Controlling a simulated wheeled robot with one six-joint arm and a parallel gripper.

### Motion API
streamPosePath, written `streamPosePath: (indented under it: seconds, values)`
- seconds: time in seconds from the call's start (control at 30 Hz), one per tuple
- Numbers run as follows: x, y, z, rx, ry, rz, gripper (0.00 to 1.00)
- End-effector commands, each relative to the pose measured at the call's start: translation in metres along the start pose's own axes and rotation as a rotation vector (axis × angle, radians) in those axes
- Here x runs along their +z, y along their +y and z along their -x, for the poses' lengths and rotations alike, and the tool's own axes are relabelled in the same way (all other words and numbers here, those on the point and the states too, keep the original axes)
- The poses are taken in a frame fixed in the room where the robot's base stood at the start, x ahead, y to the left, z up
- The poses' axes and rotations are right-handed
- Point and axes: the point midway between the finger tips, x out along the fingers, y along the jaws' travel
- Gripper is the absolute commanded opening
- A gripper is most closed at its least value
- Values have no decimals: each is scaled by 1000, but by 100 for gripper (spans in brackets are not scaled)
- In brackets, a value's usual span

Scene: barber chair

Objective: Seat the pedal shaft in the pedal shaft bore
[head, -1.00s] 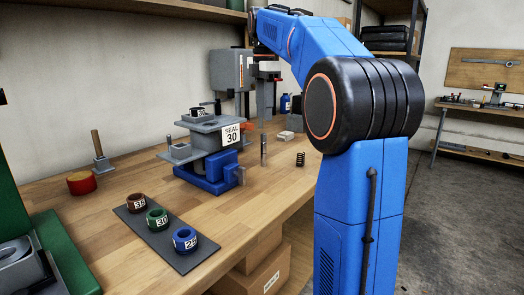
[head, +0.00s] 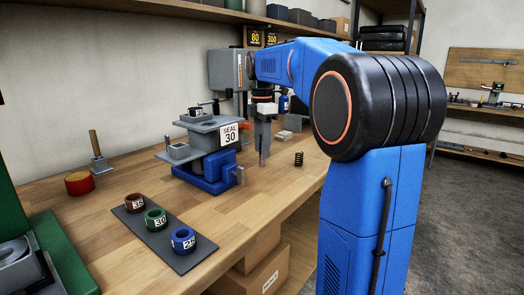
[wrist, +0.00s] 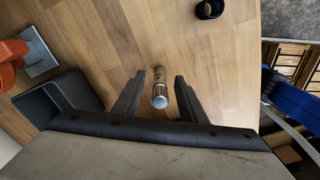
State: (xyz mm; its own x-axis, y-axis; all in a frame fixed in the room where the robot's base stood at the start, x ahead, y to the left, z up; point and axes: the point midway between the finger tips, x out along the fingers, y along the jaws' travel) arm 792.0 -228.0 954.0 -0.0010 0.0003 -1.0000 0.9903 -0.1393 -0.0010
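The pedal shaft, a slim metal cylinder (wrist: 159,90), stands upright on the bench and shows end-on in the wrist view. My gripper (wrist: 160,77) is open, with one finger on each side of the shaft and a gap on both sides. In the head view my gripper (head: 264,156) points down over the shaft's spot and largely hides it. The grey housing with a "SEAL 30" label (head: 229,134) sits on a blue vise (head: 205,177) just left of my gripper. The pedal shaft bore cannot be made out.
A dark coil spring (head: 299,159) stands right of my gripper; it also shows in the wrist view (wrist: 209,9). Brown, green and blue numbered rings (head: 156,219) sit on a dark mat at the front. A wooden peg on a base (head: 98,160) stands left.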

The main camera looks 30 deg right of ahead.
Motion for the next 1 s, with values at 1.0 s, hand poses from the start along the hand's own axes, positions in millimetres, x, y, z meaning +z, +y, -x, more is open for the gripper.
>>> streamPosePath:
  seconds: [1.0]
  values:
    - [0, 1, 18, 4, -1, 0, 0]
